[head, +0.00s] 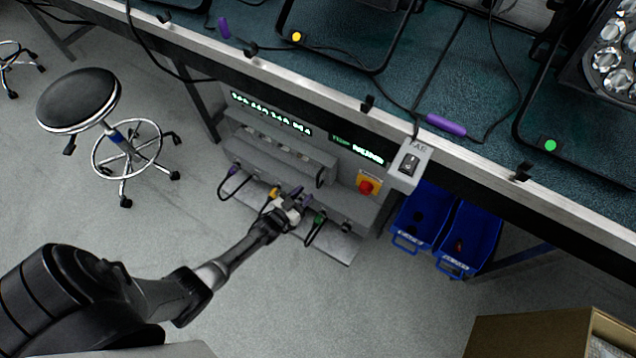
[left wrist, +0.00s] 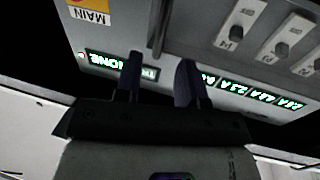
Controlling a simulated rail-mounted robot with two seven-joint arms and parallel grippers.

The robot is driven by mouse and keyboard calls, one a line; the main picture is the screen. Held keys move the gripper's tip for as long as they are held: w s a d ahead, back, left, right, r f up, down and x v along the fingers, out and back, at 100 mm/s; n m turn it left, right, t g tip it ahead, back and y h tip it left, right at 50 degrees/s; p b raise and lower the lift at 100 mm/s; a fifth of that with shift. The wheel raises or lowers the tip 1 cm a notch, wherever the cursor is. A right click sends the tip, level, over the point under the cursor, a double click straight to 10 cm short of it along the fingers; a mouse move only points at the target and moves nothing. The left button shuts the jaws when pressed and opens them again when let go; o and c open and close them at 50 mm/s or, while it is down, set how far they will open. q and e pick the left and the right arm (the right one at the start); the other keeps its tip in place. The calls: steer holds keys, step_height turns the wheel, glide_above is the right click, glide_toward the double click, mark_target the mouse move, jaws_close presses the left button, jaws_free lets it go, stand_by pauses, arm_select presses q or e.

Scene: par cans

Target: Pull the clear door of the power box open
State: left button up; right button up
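The grey power box (head: 345,200) hangs under the bench, with lit green displays on its upper face. A row of breakers sits in its left part, also seen close in the left wrist view (left wrist: 283,49). The clear door is hard to make out over them. A dark upright bar, apparently the door handle (head: 320,177), is at the right end of that row. My left gripper (head: 300,198) is in front of the box, below the handle. In the left wrist view its fingers (left wrist: 158,82) are apart, and the dark bar (left wrist: 158,28) shows between and beyond them; contact cannot be told.
A red knob on a yellow plate (head: 367,186) is right of the handle. Coloured plugs with black cables, including a green one (head: 320,217), line the box's lower edge. Blue bins (head: 470,238) stand right, a stool (head: 78,98) left, a cardboard box (head: 530,335) lower right. The bench edge (head: 290,80) overhangs.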

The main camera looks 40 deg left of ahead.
mark_target(318, 181)
arm_select(q)
steer(key=shift+w+d+b, duration=0.1)
steer(key=shift+w+b, duration=1.35)
steer(key=shift+w, duration=2.2)
jaws_close()
